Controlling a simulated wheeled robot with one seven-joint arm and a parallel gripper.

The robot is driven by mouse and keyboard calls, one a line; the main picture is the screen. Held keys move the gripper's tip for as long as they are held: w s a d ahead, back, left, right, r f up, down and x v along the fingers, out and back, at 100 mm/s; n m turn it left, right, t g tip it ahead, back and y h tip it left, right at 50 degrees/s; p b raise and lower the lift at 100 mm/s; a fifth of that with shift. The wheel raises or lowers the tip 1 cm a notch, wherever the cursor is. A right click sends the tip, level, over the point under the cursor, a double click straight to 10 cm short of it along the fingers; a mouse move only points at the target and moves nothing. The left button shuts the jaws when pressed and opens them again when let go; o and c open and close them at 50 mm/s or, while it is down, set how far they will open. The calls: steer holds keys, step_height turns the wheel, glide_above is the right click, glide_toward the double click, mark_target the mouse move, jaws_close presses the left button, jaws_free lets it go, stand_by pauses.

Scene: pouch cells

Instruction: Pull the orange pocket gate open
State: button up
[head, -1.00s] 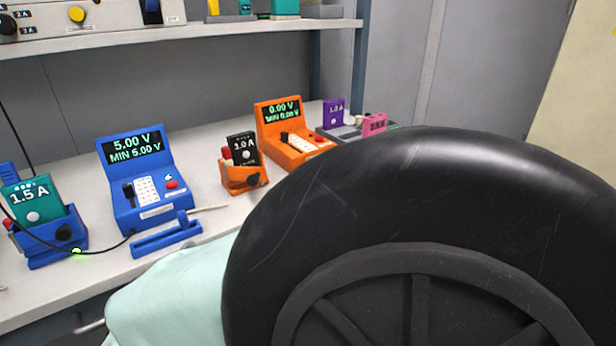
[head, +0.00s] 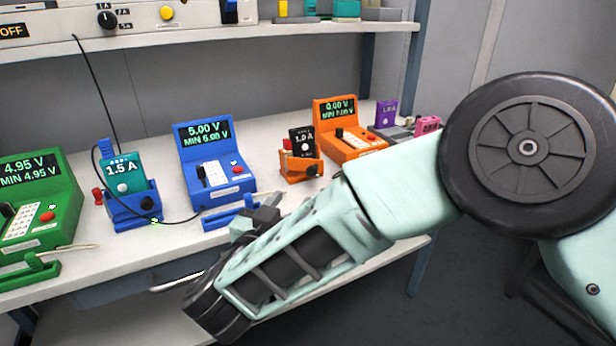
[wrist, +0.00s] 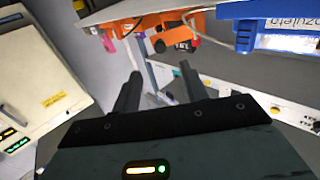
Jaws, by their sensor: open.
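The orange charger (head: 347,138) stands towards the back right of the bench in the head view. The orange pocket (head: 302,172), with a black 1.0 A cell (head: 302,140) upright in it, is just left of the charger. In the wrist view, orange parts (wrist: 150,22) hang upside down at the top with a black knob. I cannot tell which orange part is the gate. My gripper (wrist: 160,72) is open and empty, its two dark fingers apart and clear of the orange parts. In the head view my arm crosses the bench front; the fingertips cannot be made out there.
A blue charger (head: 212,165) is left of the orange pocket, with a blue bar (head: 232,213) before it. A blue pocket (head: 133,207) holding a teal cell and a green charger (head: 50,195) are further left. Purple and pink items stand at the right. A shelf (head: 240,36) runs above.

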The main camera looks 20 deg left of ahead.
mark_target(310, 174)
steer(key=w, duration=1)
steer(key=shift+w+a, duration=0.15)
